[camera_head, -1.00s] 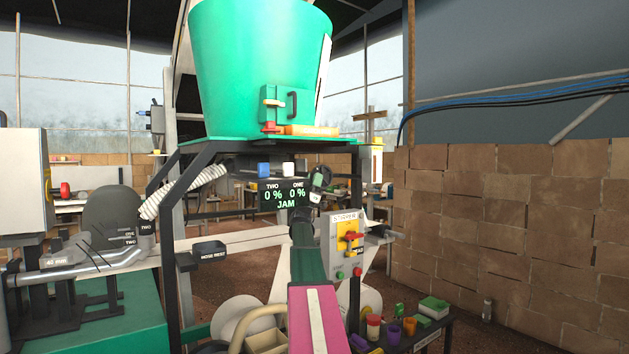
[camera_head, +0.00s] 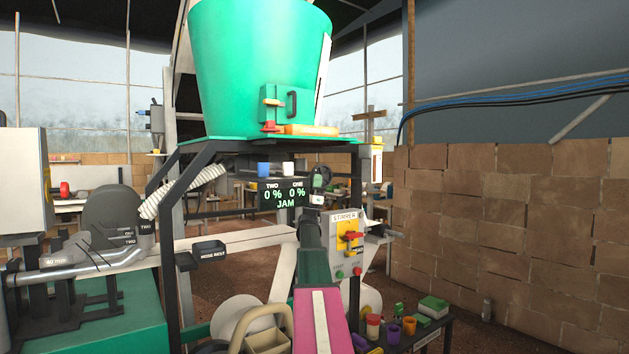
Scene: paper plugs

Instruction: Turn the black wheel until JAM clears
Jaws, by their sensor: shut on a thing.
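The display (camera_head: 283,194) under the green hopper reads TWO 0 %, ONE 0 % and JAM in green letters. The fingers are small, and my own arm partly hides the grip.
A low black table with cups (camera_head: 409,326) is at lower right. The hose rest (camera_head: 209,249) and a metal pipe (camera_head: 85,266) are left. A brick wall (camera_head: 510,220) bounds the right.

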